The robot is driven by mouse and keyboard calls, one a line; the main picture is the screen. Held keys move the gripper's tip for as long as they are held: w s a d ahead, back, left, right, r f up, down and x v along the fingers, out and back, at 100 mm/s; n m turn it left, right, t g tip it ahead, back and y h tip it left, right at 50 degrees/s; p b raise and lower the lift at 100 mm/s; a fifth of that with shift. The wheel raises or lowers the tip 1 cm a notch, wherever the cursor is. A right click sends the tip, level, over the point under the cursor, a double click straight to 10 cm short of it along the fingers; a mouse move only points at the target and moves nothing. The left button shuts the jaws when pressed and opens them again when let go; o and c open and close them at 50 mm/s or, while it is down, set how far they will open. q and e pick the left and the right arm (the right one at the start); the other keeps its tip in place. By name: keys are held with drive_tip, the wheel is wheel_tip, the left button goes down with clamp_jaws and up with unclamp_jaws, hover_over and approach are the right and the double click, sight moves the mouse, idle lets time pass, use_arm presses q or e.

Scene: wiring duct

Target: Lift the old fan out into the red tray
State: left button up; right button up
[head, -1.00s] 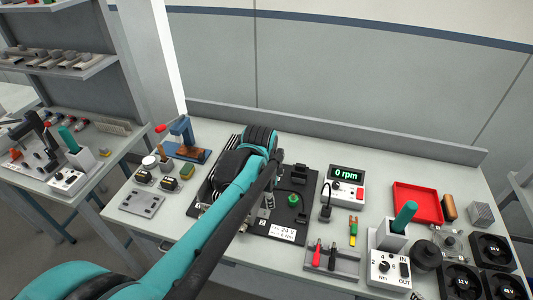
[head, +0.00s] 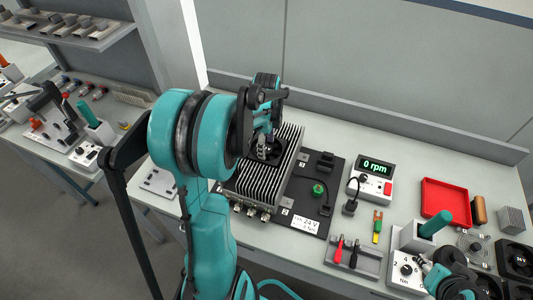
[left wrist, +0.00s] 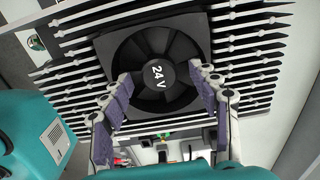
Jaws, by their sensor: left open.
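The old fan (left wrist: 157,68), black and marked 24 V, sits in the finned grey heatsink (head: 262,180). My left gripper (left wrist: 162,82) is open in the left wrist view, one finger toward each side of the fan's hub. Whether the fingers touch the fan is unclear. In the head view the left gripper (head: 265,150) points down over the fan, and my arm covers part of it. The red tray (head: 446,200) is empty at the right of the bench. My right arm shows at the lower right, its gripper (head: 426,265) small and unclear.
A black board with a green knob (head: 318,189) lies right of the heatsink. Black fans (head: 516,258) lie at the far right.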

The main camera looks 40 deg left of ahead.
sight(267, 148)
use_arm(q)
drive_tip(key=shift+f, duration=0.25)
drive_tip(key=c, duration=1.1)
drive_tip(key=shift+r, duration=0.15)
wheel_tip(267, 148, up, 4)
drive_tip(key=shift+r+p, duration=0.1)
drive_tip(key=shift+p, duration=0.7)
drive_tip(key=w+d+r+p, duration=0.2)
drive_tip(key=w+d+r, duration=0.4)
drive_tip(key=d, duration=0.3)
drive_tip(key=shift+w+d+r, duration=0.25)
drive_tip(key=shift+d+r, duration=0.05)
drive_tip(key=shift+d, duration=0.05)
drive_tip(key=shift+r, duration=0.1)
